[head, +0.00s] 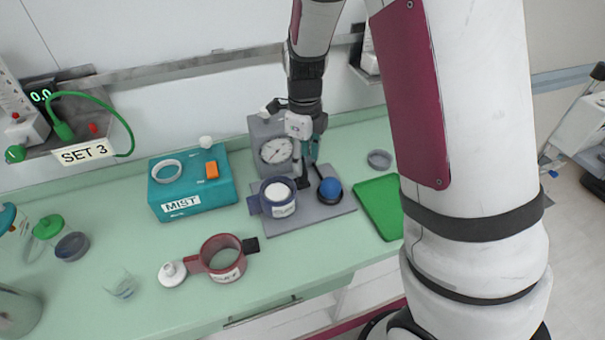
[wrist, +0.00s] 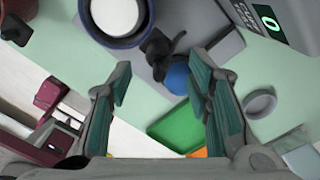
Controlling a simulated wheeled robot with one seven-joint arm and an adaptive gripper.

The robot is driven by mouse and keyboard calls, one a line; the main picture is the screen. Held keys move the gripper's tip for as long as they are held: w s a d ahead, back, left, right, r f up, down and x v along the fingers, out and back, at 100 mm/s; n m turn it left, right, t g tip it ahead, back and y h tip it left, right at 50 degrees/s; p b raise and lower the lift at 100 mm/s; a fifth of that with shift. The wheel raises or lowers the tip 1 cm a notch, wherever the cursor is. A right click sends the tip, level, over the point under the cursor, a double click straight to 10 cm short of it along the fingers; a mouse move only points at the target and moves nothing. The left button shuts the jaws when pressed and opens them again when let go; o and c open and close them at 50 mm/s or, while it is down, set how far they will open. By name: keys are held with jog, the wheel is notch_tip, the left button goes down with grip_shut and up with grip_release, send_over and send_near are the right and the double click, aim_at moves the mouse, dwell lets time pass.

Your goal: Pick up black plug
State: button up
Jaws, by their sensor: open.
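A small black piece that looks like the black plug (head: 302,182) is on the grey base plate, between the dark blue cup and the blue ball. In the wrist view the black plug (wrist: 160,50) shows beyond my fingertips, beside the blue-rimmed cup, with part of it overlapping the ball in the picture. My gripper (head: 308,150) points down above the plate, close to the scale's dial. In the wrist view my gripper (wrist: 160,78) has its two teal-padded fingers wide apart with nothing between them. I cannot tell its exact height above the plug.
The dark blue cup (head: 279,197) and blue ball (head: 330,188) stand close to the plug. The dial scale (head: 270,146) is behind. A green tray (head: 378,206) lies right, a teal MIST box (head: 190,184) left, and a red cup (head: 222,258) in front.

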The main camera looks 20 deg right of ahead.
aim_at(303, 176)
jog(key=f, duration=0.5)
jog(key=shift+a+p, duration=0.2)
jog(key=shift+p, duration=0.15)
grip_shut()
jog(key=shift+r, duration=0.1)
